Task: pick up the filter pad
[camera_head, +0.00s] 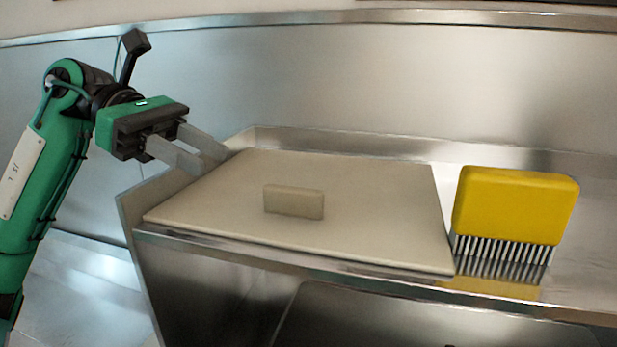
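A flat beige square panel (370,190) lies on the steel counter, with a small upright beige block (293,202) on top, like a handle. To its right stands a thick yellow pad-like block (515,205) with a row of dark and light stripes, like bristles or bars, below it. I cannot tell for sure which of these is the filter pad. My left gripper (210,160) is at the panel's back-left corner, its grey fingers apart with nothing between them. Whether it touches the panel is unclear. My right gripper is not in view.
The steel counter (390,278) has a raised rim at the back and a side wall at the left. A steel wall (390,85) stands behind. Free room shows above the counter, and a bare strip lies at the far right.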

